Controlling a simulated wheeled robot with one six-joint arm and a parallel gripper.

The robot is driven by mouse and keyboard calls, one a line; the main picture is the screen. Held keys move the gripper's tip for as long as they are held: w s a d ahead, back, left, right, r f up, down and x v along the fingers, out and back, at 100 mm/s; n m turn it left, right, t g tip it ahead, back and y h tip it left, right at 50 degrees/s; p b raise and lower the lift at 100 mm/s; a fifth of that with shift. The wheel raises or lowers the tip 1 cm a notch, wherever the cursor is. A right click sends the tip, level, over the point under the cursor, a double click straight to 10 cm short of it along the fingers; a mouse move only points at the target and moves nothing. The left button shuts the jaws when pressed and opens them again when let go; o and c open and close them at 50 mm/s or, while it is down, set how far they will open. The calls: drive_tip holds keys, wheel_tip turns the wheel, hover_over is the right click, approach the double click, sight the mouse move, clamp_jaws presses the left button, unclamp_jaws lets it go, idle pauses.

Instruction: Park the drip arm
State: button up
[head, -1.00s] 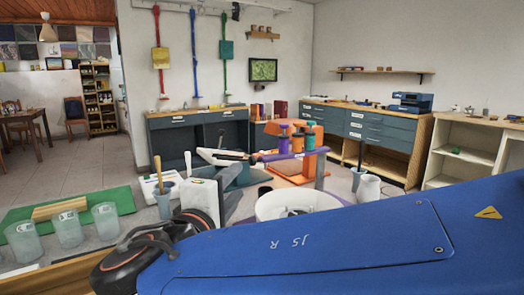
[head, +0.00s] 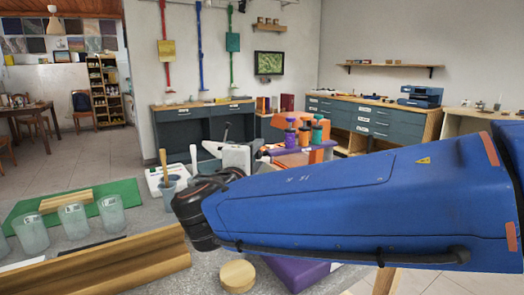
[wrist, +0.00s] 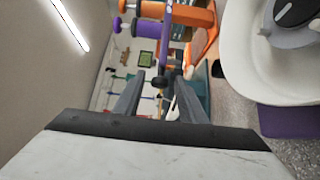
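A purple bar, which looks like the drip arm (wrist: 168,32), reaches from orange parts toward my gripper in the wrist view. A round black knob (wrist: 159,82) shows near its end, between or beyond my fingers; I cannot tell if they touch. In the head view the purple bar (head: 285,151) lies in front of the orange stand. My gripper (wrist: 160,75) has its two grey fingers apart, with nothing clearly held between them. In the head view its pale body shows past my blue arm, but its fingers are hard to make out.
A white basin (wrist: 265,50) with a dark round part sits close to my gripper in the wrist view. In the head view several glasses (head: 75,219) stand on the left by a green mat (head: 120,188). A grey cup with a wooden handle (head: 168,193) stands behind my wrist.

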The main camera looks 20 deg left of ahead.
drive_tip(key=shift+w+a, duration=0.1)
drive_tip(key=shift+w, duration=2.45)
clamp_jaws()
